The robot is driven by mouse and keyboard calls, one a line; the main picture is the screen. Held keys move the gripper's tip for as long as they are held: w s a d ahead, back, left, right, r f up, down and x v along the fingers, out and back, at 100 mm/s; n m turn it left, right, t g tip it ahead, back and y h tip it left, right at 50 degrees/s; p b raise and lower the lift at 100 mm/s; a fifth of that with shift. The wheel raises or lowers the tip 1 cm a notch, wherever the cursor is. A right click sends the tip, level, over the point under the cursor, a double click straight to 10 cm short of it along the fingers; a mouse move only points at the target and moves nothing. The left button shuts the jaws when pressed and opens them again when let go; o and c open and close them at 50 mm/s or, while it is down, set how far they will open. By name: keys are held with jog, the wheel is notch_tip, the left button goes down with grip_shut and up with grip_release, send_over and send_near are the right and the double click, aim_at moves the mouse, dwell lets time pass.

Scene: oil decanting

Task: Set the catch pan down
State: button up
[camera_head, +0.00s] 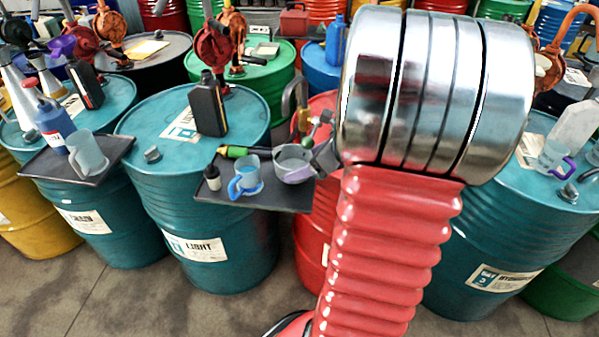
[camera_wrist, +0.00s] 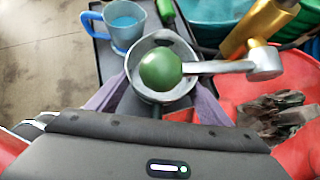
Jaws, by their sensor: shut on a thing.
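The catch pan (camera_head: 292,153) is a round grey metal pan at the right of a dark tray (camera_head: 283,197) in the head view. In the wrist view the pan (camera_wrist: 134,75) is upright, seen from above. My gripper (camera_wrist: 157,106) is shut on its near side, with a purplish finger on each side of a dark grip. In the head view my gripper (camera_head: 322,158) is partly hidden behind my arm. A round green knob (camera_wrist: 160,70) on a silver tap (camera_wrist: 225,66) shows over the pan and hides part of its inside. I cannot tell whether the pan touches the tray.
A blue jug (camera_head: 245,180), a small dark bottle (camera_head: 212,177) and a green-handled tool (camera_head: 236,151) are on the tray. A black bottle (camera_head: 207,106) stands on the teal drum (camera_head: 150,117) behind. A red drum (camera_head: 309,232) stands close at right.

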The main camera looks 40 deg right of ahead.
jog(key=shift+w, duration=0.1)
jog(key=shift+w+a, duration=0.1)
jog(key=shift+w, duration=0.15)
jog(key=shift+w+f, duration=0.1)
jog(key=shift+f, duration=1.65)
jog(key=shift+f, duration=0.1)
jog(key=o, duration=1)
jog(key=v, duration=1.2)
jog(key=shift+o, duration=0.3)
